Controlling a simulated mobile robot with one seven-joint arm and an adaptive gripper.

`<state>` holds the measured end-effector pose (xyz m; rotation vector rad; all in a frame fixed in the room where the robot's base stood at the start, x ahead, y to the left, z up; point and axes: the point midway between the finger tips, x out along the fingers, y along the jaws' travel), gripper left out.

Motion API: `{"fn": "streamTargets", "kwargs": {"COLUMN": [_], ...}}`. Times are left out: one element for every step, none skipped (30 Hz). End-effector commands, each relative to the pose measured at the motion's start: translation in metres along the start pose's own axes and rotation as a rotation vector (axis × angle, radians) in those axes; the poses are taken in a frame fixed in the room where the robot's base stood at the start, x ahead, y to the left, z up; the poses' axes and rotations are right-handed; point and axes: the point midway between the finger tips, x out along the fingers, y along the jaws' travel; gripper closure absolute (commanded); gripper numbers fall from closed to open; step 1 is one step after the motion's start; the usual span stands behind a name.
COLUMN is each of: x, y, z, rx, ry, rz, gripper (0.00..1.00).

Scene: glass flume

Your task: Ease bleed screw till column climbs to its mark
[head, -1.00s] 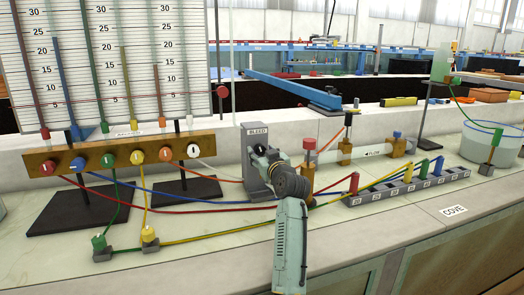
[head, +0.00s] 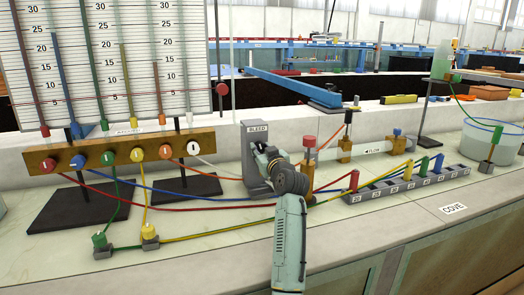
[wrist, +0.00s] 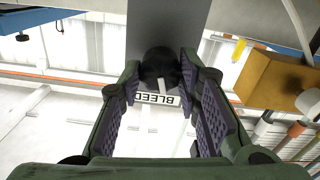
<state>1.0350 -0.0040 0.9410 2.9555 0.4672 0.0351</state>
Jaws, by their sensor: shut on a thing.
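The grey bleed block (head: 254,136), labelled BLEED, stands mid-bench in the head view. My gripper (head: 264,158) is at its front face and largely hides the bleed screw there. In the wrist view the screw's black knob (wrist: 160,66) sits between my two padded fingers, which are shut on it. The white manometer board (head: 105,62) at left carries several coloured columns; the yellow column (head: 125,80) and the orange column (head: 158,85) end partway up. A red line crosses the board at the level of a red knob (head: 222,89). The white tube's level is too small to tell.
Coloured hoses (head: 220,207) cross the bench close to my arm. A red-capped fitting (head: 309,143) stands just right of my gripper. A grey socket rail (head: 405,185) and a glass beaker (head: 490,140) are further right.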

Motion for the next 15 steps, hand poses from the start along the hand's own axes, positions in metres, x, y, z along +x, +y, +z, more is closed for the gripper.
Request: {"fn": "streamTargets", "kwargs": {"x": [0.0,0.0,0.0001,0.0001,0.0001,0.0003,0.0004,0.0005,0.0004,0.0003,0.0004,0.0005,0.0004,0.0004,0.0004], "y": [-0.0005,-0.0005,-0.0005,-0.0006,-0.0007,-0.001,-0.0013,-0.0014,-0.0009,-0.0007,-0.0009,-0.001,-0.0009,-0.0008,-0.0007], "z": [-0.0002,-0.0002,-0.0003,-0.0004,-0.0008,-0.0013,-0.0017,-0.0021,-0.0025,-0.0027,-0.0028,-0.0028,-0.0027,-0.0024,-0.002], "rx": [0.0,0.0,0.001,0.004,0.014,0.036,0.062,0.094,0.141,0.178,0.212,0.255,0.284,0.308,0.333], "ry": [0.0,0.0,0.0,0.0,0.0,0.0,0.0,0.0,0.0,0.0,0.0,0.0,0.0,0.0,0.0], "rz": [-0.001,-0.001,-0.001,-0.001,-0.001,-0.002,-0.003,-0.003,-0.002,-0.002,-0.003,-0.003,-0.003,-0.003,-0.002], "gripper": [0.95,0.97,0.97,0.97,0.97,0.97,0.97,0.97,0.97,0.97,0.97,0.97,0.97,0.97,0.97]}}
